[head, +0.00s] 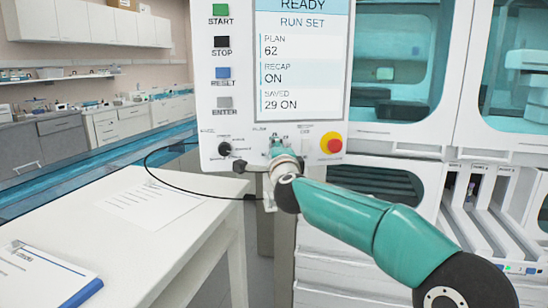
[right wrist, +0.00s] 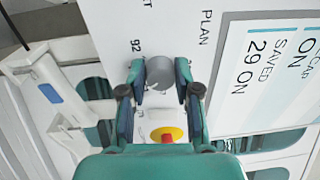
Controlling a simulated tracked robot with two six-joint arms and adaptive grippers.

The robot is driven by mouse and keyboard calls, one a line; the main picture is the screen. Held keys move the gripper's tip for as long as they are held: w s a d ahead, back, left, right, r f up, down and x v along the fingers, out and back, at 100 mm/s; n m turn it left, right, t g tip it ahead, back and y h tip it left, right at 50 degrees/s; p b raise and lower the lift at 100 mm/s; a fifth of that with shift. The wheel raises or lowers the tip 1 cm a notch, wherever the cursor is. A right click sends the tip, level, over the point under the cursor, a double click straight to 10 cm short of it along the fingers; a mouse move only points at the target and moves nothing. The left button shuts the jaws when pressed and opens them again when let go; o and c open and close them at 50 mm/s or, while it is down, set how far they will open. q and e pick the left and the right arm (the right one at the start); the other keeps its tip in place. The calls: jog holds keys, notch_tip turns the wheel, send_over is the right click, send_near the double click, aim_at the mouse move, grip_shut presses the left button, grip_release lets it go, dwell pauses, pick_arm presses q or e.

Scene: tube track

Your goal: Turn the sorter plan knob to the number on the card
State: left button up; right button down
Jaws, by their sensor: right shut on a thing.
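The plan knob (right wrist: 160,73) is a round grey knob on the white panel (right wrist: 112,30), under the word PLAN. My right gripper (right wrist: 160,80) is shut on it, with one finger on each side. In the head view my right gripper (head: 281,148) reaches the panel's lower part and hides the knob. The screen (head: 301,55) reads READY, RUN SET, PLAN 62, RECAP ON and SAVED 29 ON. A white printed sheet (head: 152,203) lies on the table; its text is too small to read, and I cannot tell whether it is the card. My left gripper is out of view.
A red and yellow stop button (head: 332,143) sits just right of my right gripper. START, STOP, RESET and ENTER buttons (head: 222,57) line the panel's left side. A booklet (head: 42,277) lies on the white table.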

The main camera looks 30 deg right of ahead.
jog(key=m, duration=0.2)
jog(key=m+b, duration=0.1)
jog(key=m, duration=0.3)
jog(key=shift+f+h+b, duration=0.3)
jog(key=shift+f+b, duration=0.05)
jog(key=shift+m, duration=0.4)
jog(key=c, duration=0.8)
grip_release()
jog(key=shift+d+r, duration=0.1)
jog(key=shift+r, duration=0.15)
jog(key=shift+s, duration=0.1)
jog(key=v, duration=1.2)
jog(key=shift+r, duration=0.1)
